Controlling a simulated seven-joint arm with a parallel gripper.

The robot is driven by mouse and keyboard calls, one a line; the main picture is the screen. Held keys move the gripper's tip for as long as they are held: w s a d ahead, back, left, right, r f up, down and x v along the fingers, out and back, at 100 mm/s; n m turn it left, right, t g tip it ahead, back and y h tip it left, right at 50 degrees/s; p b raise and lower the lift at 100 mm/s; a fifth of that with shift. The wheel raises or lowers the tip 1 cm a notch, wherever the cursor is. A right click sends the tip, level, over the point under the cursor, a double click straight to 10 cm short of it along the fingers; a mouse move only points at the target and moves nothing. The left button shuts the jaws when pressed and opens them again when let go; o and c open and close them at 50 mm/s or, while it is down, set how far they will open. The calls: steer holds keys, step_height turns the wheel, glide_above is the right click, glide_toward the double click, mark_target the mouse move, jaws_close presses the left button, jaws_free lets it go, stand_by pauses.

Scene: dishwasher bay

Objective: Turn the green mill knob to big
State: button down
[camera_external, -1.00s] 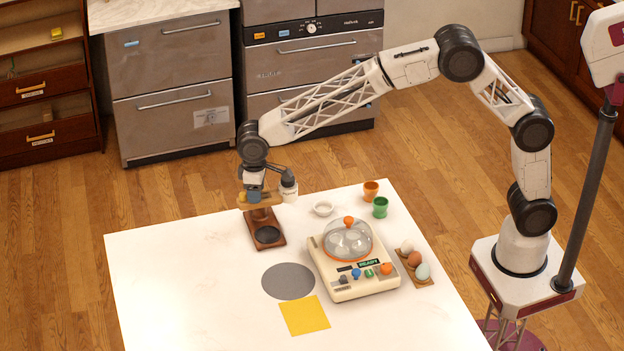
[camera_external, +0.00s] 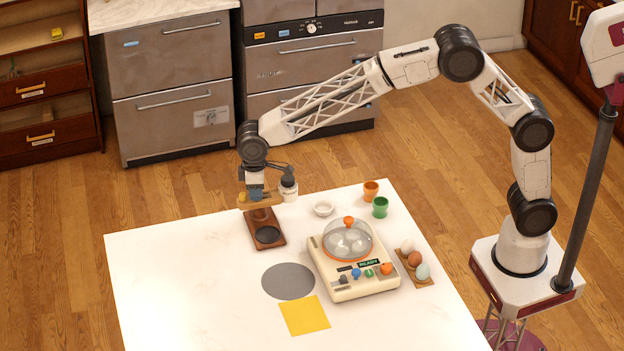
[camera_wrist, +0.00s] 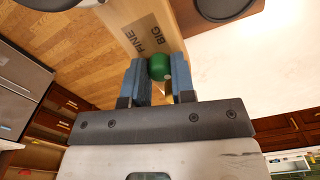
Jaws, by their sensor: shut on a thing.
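The green mill knob (camera_wrist: 159,67) shows in the wrist view between the two blue fingers of my gripper (camera_wrist: 160,77), which is shut on it. The knob sits beside the wooden mill top (camera_wrist: 138,22), which carries the labels FINE and BIG; BIG is on the right, nearer the white table. The knob is hidden there. Which setting the knob points to cannot be told.
A cream machine (camera_external: 352,284) with a clear dome stands right of the mill. The table's front left (camera_external: 180,290) is clear.

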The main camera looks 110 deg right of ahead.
steer(key=n, duration=0.5)
steer(key=shift+n, duration=0.3)
stand_by(0.4)
steer(key=c, duration=0.9)
jaws_free()
steer(key=shift+c, duration=0.2)
steer(key=shift+r, duration=3.9)
